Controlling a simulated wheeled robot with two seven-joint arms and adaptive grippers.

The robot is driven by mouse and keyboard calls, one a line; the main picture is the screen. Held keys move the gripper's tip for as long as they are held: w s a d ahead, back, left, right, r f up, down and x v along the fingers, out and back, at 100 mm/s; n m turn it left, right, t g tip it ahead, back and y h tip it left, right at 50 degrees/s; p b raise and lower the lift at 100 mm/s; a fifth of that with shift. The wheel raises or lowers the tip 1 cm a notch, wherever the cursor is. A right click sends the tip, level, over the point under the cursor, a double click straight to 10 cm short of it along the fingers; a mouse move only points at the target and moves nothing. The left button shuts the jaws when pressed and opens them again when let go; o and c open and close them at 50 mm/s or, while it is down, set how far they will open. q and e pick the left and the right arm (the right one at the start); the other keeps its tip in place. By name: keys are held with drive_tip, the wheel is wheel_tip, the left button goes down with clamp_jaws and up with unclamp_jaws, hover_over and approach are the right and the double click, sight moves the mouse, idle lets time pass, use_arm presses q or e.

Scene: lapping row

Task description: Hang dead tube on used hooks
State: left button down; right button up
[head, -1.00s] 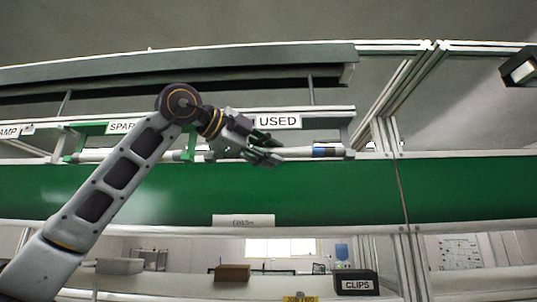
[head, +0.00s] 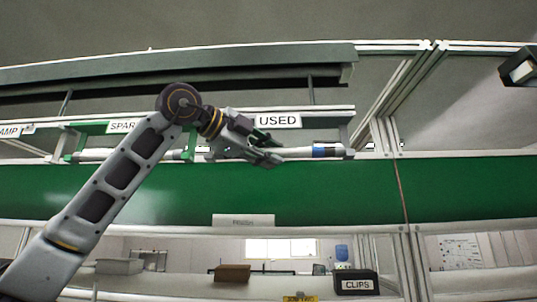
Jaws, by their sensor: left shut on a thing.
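A white tube (head: 299,152) with a blue band and a grey end lies level under the USED label (head: 277,121), in front of the grey used hooks (head: 347,134). My left gripper (head: 268,154) is shut on the tube, left of its blue band. The gripper and arm hide the tube's left part. I cannot tell whether the tube rests on the hooks. My right gripper is not in view.
Green hooks (head: 188,143) under the SPARE label hold another white tube (head: 92,155) to the left. A green panel (head: 320,190) runs below. A CLIPS box (head: 357,283) and a brown box (head: 233,273) stand lower down. A dark lamp housing spans above.

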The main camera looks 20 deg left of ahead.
use_arm(q)
drive_tip(key=c, duration=1.1)
unclamp_jaws()
drive_tip(key=shift+c, duration=0.2)
drive_tip(key=shift+s+a+r, duration=0.15)
drive_tip(key=shift+s+a, duration=0.2)
drive_tip(key=shift+s, duration=0.25)
drive_tip(key=v, duration=1)
drive_tip(key=shift+s+a, duration=0.15)
drive_tip(key=shift+s, duration=0.1)
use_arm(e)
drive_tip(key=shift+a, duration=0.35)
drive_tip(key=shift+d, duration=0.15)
